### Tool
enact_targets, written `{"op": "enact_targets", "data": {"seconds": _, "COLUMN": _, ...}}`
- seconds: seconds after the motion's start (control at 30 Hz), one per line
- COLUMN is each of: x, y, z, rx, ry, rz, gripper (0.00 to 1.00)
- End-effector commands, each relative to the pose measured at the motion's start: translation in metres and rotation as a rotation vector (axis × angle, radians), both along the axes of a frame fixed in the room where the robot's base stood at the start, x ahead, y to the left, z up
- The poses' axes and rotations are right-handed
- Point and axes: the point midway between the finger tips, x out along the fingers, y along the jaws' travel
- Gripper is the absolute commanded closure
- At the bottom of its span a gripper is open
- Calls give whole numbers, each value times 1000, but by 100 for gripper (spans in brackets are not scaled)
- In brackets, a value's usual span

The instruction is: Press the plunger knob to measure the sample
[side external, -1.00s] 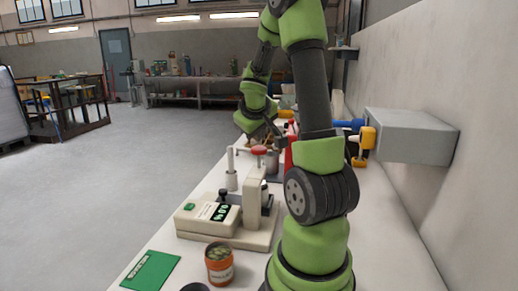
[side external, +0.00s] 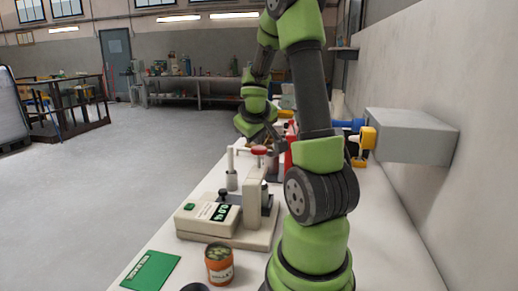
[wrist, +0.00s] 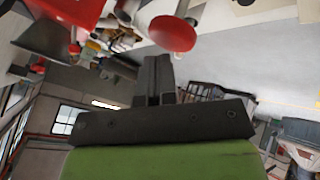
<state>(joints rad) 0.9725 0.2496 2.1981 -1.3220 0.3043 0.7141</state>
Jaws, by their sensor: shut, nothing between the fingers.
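The measuring device (side external: 230,235) is a cream unit with a small dark display and a green button, on the bench. Its red plunger knob (side external: 258,150) sits on top of the upright post, and also shows in the wrist view (wrist: 172,33), near the top. My gripper (side external: 268,133) is just behind and above the knob in the side view, partly hard to make out. In the wrist view my gripper (wrist: 154,72) has its fingers together with nothing between them. The knob looks apart from the fingertips; the exact gap is unclear.
A grey box (side external: 410,136) juts from the right wall. Red, blue and yellow items crowd the bench behind the device.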

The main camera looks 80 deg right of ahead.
Motion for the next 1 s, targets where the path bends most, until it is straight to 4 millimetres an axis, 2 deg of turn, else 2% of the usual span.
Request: {"op": "enact_targets", "data": {"seconds": 1.0, "x": -1, "y": 0, "z": -11, "rx": -1, "ry": 3, "rz": -3, "gripper": 100}}
